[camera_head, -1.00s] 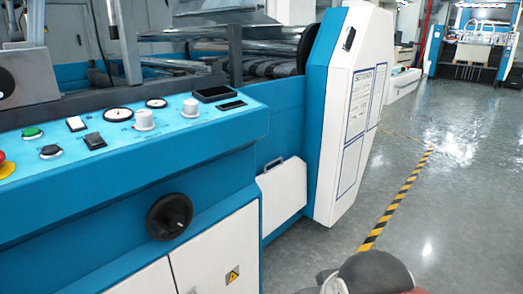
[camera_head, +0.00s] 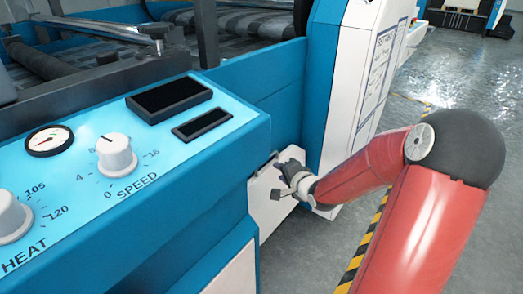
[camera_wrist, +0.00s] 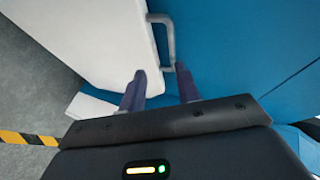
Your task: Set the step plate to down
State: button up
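The step plate (camera_head: 262,208) is a white panel on the low blue side of the machine, and it stands upright against it. In the wrist view the white plate (camera_wrist: 90,40) fills the upper left, with a grey bar handle (camera_wrist: 166,42) along its edge. My gripper (camera_head: 280,181) is at the plate's top edge in the head view and hides part of it. In the wrist view my gripper (camera_wrist: 161,75) has its two dark fingers apart, with the handle's near end between or just beyond the tips. I cannot tell whether they touch it.
The control panel with the speed knob (camera_head: 116,155) and heat knob (camera_head: 12,217) is at the left. A tall white and blue cover (camera_head: 372,55) stands beyond the plate.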

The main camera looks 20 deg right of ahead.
jog(key=w+m+t, duration=0.1)
jog(key=b, duration=0.1)
send_over(271, 177)
jog(key=shift+f, duration=0.65)
jog(key=shift+s, duration=0.1)
grip_shut()
